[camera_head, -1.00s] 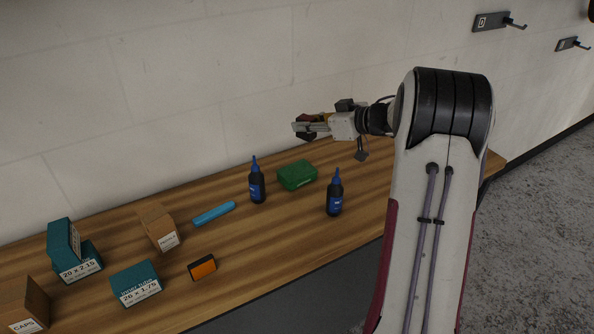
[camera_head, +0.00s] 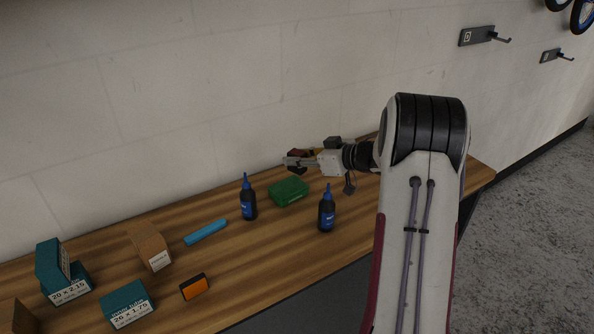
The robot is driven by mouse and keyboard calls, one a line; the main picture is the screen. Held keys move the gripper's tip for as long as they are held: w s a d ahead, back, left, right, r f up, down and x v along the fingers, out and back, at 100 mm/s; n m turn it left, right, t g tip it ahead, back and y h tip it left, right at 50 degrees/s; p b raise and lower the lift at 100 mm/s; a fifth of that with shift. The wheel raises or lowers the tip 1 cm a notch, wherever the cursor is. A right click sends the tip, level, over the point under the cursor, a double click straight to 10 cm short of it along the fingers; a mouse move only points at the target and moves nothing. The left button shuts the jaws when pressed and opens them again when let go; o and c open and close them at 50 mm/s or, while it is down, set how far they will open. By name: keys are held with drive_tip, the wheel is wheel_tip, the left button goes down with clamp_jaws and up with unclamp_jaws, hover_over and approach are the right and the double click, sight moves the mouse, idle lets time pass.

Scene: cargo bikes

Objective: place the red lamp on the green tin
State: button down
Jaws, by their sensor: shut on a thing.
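The green tin (camera_head: 288,193) lies flat on the wooden bench, between two dark bottles. My gripper (camera_head: 296,161) is above the tin, toward its back side, and points left. It is shut on a small dark red thing, which appears to be the red lamp (camera_head: 296,153). The fingers hide part of the lamp. A gap shows between the gripper and the tin in this view.
Blue-labelled dark bottles stand left (camera_head: 248,200) and right (camera_head: 326,210) of the tin. A blue bar (camera_head: 206,232), an orange-and-black box (camera_head: 195,287), a brown carton (camera_head: 150,248) and teal boxes (camera_head: 127,305) lie further left. The wall (camera_head: 150,120) is behind.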

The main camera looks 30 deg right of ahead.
sight(305, 170)
drive_tip(key=shift+f, duration=0.25)
drive_tip(key=shift+f, duration=1.9)
drive_tip(key=shift+f, duration=0.1)
drive_tip(key=c, duration=1.7)
unclamp_jaws()
drive_tip(key=shift+s+d+r, duration=0.1)
drive_tip(key=shift+s+r, duration=0.05)
drive_tip(key=shift+r, duration=0.05)
drive_tip(key=v, duration=1.1)
drive_tip(key=shift+s, duration=0.3)
